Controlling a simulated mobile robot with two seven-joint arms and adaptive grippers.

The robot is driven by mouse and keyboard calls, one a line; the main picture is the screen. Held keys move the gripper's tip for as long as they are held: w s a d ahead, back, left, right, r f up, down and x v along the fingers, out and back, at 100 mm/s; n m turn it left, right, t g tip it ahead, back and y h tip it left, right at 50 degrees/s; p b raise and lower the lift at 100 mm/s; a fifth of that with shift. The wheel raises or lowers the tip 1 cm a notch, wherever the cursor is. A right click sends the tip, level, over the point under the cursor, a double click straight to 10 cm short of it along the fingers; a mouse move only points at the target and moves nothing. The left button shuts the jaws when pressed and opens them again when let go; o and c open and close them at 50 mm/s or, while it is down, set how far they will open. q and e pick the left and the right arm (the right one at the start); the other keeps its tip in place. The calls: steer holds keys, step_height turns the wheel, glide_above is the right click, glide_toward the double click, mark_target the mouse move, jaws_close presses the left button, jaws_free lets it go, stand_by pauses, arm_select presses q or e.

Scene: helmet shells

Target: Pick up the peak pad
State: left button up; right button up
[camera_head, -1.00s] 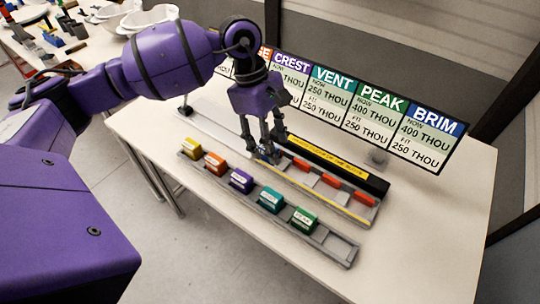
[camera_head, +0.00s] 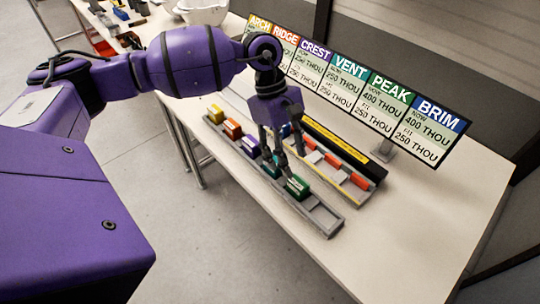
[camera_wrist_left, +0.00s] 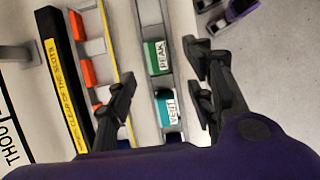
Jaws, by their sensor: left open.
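The peak pad is the green block labelled PEAK (camera_wrist_left: 158,57). It sits in the front grey tray and also shows in the head view (camera_head: 296,187). The teal VENT pad (camera_wrist_left: 167,108) sits beside it and also shows in the head view (camera_head: 270,169). My left gripper (camera_wrist_left: 160,88) is open and empty, with one finger on each side of the tray in the wrist view. In the head view my left gripper (camera_head: 284,158) points down over the teal and green pads and partly hides the teal one. Its height above them is unclear.
Purple (camera_head: 250,146), orange (camera_head: 233,130) and yellow (camera_head: 215,114) pads fill the tray's left part; its right end is empty. Behind it stands a rack with red-orange blocks and a black, yellow-labelled bar (camera_head: 343,150). A sign board (camera_head: 375,100) stands behind. Purple and dark parts, perhaps mine, show top right in the wrist view.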

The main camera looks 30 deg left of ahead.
mark_target(299, 181)
arm_select(q)
steer(key=x, duration=0.2)
steer(key=p+x, duration=0.1)
steer(key=x, duration=0.3)
steer(key=shift+w+d, duration=0.3)
steer(key=shift+w, duration=0.05)
steer(key=shift+d+f, duration=0.1)
steer(key=shift+f, duration=0.5)
steer(key=shift+s, duration=0.1)
steer(key=c, duration=0.7)
jaws_close()
arm_select(e)
steer(key=shift+w+a+r, duration=0.2)
steer(key=shift+w+r, duration=0.25)
steer(key=shift+r, duration=0.1)
steer(key=shift+w+a+r, duration=0.15)
steer(key=shift+w+r, duration=0.3)
steer(key=shift+r, duration=0.05)
